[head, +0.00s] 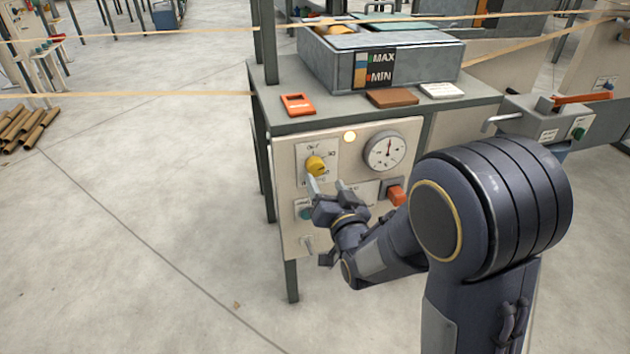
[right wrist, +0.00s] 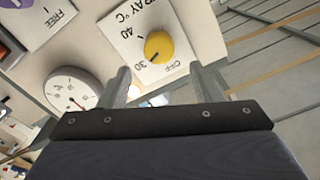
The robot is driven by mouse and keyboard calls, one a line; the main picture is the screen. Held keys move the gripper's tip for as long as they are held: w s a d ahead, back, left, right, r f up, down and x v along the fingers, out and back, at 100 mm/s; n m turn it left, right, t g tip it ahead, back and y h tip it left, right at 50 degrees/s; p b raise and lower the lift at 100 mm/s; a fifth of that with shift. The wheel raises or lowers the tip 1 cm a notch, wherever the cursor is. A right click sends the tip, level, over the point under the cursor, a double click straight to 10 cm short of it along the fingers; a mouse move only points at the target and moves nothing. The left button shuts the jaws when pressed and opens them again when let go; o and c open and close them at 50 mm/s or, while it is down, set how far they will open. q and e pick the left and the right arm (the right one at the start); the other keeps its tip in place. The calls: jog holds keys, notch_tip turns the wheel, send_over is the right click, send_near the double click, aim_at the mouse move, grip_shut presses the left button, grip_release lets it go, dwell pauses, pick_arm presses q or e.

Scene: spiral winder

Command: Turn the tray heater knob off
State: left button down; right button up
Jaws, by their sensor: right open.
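The tray heater knob (head: 316,166) is a round yellow knob on a white plate on the front panel. The right wrist view shows the knob (right wrist: 158,46) upside down on its plate (right wrist: 176,18), marked TRAY °C, 40, 30 and OFF. My right gripper (head: 326,184) is open and empty, just below and to the right of the knob. In the wrist view its two fingers (right wrist: 160,72) stand apart, with the knob beyond the gap between them; no contact shows. My left gripper is not in view.
A white dial gauge (head: 387,151), a lit lamp (head: 350,136), a red-orange switch (head: 395,194) and a teal button (head: 305,213) surround the knob on the panel. A grey tray (head: 430,68) stands above on the table. Tan strands cross overhead. The floor at left is open.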

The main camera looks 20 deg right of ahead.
aim_at(318, 169)
jog(key=w+b, duration=0.1)
jog(key=w, duration=0.4)
jog(key=shift+w, duration=0.35)
jog(key=c, duration=1)
